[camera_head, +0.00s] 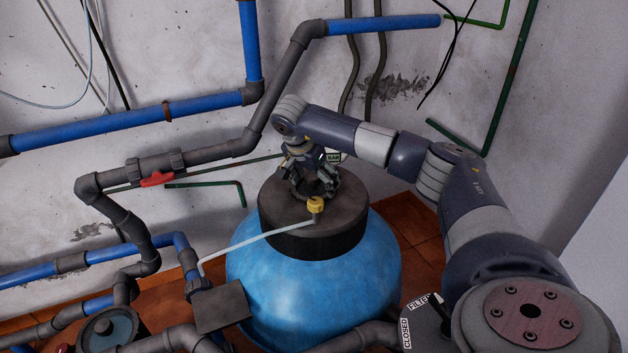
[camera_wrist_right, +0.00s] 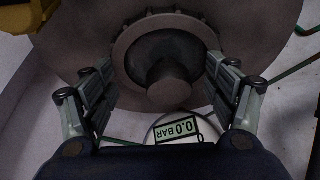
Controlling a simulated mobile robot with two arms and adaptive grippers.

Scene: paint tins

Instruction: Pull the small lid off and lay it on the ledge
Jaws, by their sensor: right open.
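The small lid (camera_wrist_right: 170,92) is a dark round cap with a central knob, seated in a ribbed ring on the dark tank top, in the right wrist view. My right gripper (camera_wrist_right: 160,72) is open, with one finger on each side of the ring; I cannot tell if they touch it. In the head view my right gripper (camera_head: 318,186) is over the dark tank top (camera_head: 345,222) and hides most of the lid. My left gripper is not in view.
A yellow fitting (camera_head: 316,205) with a white tube (camera_head: 255,239) stands on the front of the tank top. A gauge (camera_wrist_right: 180,128) reading 0.0 BAR sits beside the ring. The blue tank (camera_head: 310,290) stands among pipes, with a red-handled valve (camera_head: 157,179) at left.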

